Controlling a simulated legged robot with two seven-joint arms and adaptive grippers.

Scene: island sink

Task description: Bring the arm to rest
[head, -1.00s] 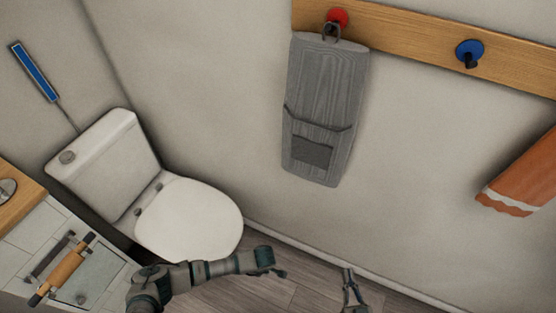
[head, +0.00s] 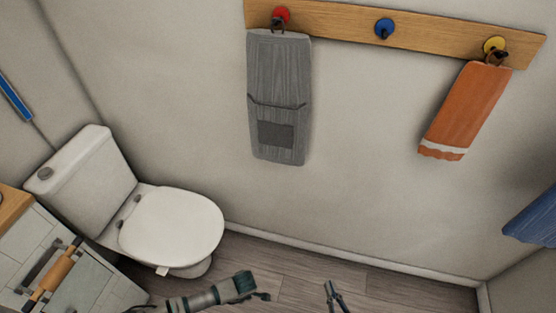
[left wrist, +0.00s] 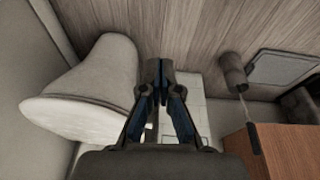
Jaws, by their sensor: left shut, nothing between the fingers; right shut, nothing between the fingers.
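My right gripper (head: 334,291) shows at the bottom centre of the head view, low over the floor, shut and empty. My left arm comes in from the lower left, and its gripper (head: 262,296) shows only partly near the bottom edge. In the left wrist view the left gripper (left wrist: 157,68) has its two fingers close together at the tips with nothing between them. Neither gripper touches anything that I can see.
A white toilet (head: 172,225) stands at the left, beside a tiled cabinet (head: 90,282) with a wooden-handled bar. A wooden hook rail (head: 340,22) carries a grey towel (head: 279,95) and an orange towel (head: 466,110). A blue cloth (head: 535,218) hangs at the right. Floor (head: 400,288) is clear.

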